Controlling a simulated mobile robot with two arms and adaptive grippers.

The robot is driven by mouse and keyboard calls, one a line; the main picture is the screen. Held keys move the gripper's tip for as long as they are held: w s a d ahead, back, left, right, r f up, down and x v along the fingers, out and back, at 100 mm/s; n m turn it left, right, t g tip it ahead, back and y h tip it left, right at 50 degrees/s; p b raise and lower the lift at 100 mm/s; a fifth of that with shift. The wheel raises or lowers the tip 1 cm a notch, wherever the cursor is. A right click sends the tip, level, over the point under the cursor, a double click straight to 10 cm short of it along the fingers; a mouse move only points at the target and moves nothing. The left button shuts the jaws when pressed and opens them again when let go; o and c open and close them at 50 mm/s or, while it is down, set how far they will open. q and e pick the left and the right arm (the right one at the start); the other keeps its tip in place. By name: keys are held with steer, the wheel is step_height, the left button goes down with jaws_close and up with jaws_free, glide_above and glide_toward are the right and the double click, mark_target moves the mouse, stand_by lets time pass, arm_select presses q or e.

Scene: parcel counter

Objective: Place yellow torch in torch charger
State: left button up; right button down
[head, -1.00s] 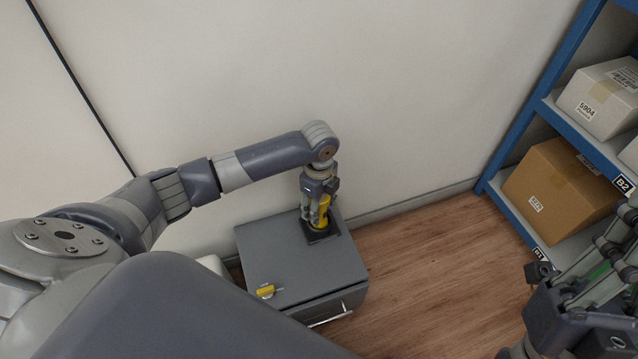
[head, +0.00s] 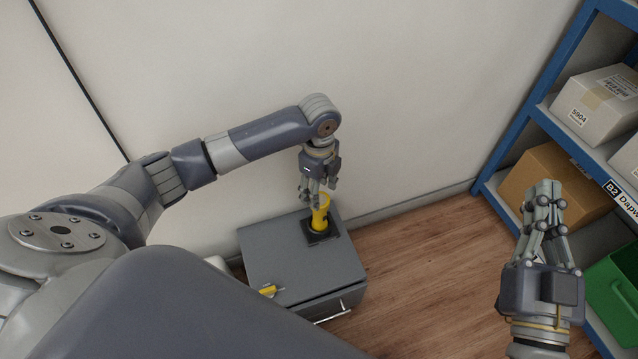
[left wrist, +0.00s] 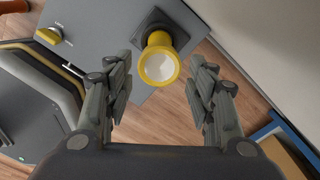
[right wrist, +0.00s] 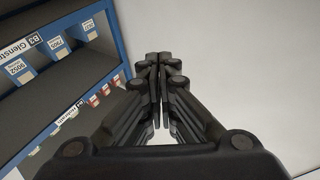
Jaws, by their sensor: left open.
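The yellow torch (head: 320,213) stands upright in the black torch charger (head: 329,236) on top of the grey cabinet. In the left wrist view the torch (left wrist: 158,66) shows its round pale lens facing the camera, with the charger (left wrist: 153,22) around its base. My left gripper (head: 317,203) is open just above the torch; in its wrist view the fingers (left wrist: 164,90) are spread apart on both sides, clear of it. My right gripper (head: 548,192) is raised at the right, and its fingertips (right wrist: 158,62) meet with nothing between them.
The grey cabinet (head: 275,248) has a yellow switch (head: 268,290) on its top and a handle at its front. A blue shelf (head: 535,105) with boxes stands at the right, with a green bin (head: 608,285) low on it. Wooden floor lies between.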

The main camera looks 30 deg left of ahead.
arm_select(q)
steer(key=shift+d+r, duration=0.1)
steer(key=shift+r, duration=0.15)
steer(key=d+f+n+t+h, duration=0.1)
steer(key=d+n+t+h, duration=0.15)
steer(key=d, duration=0.95)
steer(key=d+r+n+t+h, duration=0.3)
steer(key=d+r+t+h, duration=0.25)
steer(key=d+r, duration=0.3)
steer(key=s+a+r+n+t+y, duration=0.1)
steer(key=s+a+r+n+t, duration=0.1)
steer(key=r, duration=0.4)
steer(key=s+a+r+n+t+y, duration=0.1)
steer(key=a+r+n+t, duration=0.3)
steer(key=r+n+t, duration=0.1)
steer(key=s+a+r+n+t+y, duration=0.1)
steer(key=s+a+r+n+t, duration=0.1)
steer(key=r, duration=0.6)
steer(key=a+n+t, duration=0.1)
steer(key=n+t, duration=0.1)
steer(key=t, duration=0.1)
steer(key=shift+s+r, duration=0.3)
steer(key=shift+r, duration=0.05)
arm_select(e)
steer(key=shift+w+f+g, duration=0.1)
steer(key=shift+f+g, duration=0.2)
steer(key=shift+f, duration=0.3)
